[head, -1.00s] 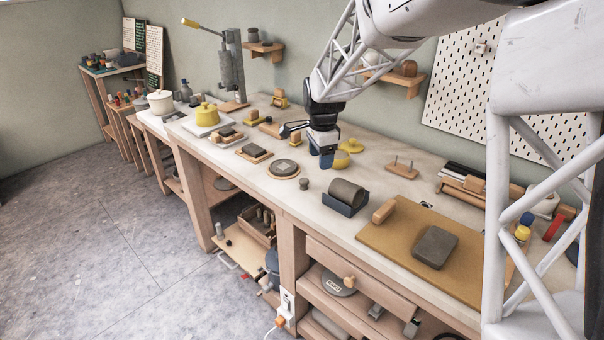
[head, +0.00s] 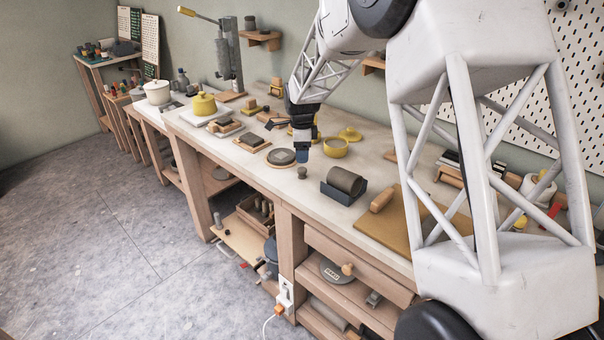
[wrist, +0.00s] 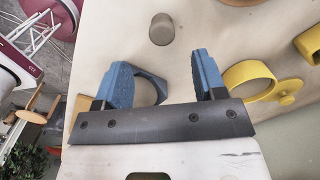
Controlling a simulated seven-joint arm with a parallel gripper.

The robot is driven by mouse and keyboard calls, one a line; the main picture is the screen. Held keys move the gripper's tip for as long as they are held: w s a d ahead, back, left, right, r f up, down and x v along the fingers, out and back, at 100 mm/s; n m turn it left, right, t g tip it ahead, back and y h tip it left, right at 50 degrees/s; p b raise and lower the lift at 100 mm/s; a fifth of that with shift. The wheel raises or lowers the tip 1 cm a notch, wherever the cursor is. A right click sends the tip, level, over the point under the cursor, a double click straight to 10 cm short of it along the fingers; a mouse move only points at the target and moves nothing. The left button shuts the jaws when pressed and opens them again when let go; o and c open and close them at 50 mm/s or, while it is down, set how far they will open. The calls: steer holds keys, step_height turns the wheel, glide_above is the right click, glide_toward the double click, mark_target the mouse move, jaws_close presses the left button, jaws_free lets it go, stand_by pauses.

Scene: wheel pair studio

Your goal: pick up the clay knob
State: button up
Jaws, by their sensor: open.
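The clay knob (head: 302,172) is a small grey-brown cylinder standing upright near the front edge of the pale bench top. It also shows in the wrist view (wrist: 162,29), past the fingertips and roughly between their lines. My gripper (head: 302,155) is above the bench, just behind the knob in the head view. The fingers look apart from the knob.
A blue cradle (head: 338,195) holding a dark clay cylinder (head: 347,181) stands right of the knob. Bare bench surrounds the knob.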

mark_target(302, 169)
steer(key=shift+f, duration=1.35)
steer(key=shift+w+d+f, duration=0.1)
steer(key=shift+f, duration=2.45)
steer(key=c, duration=1)
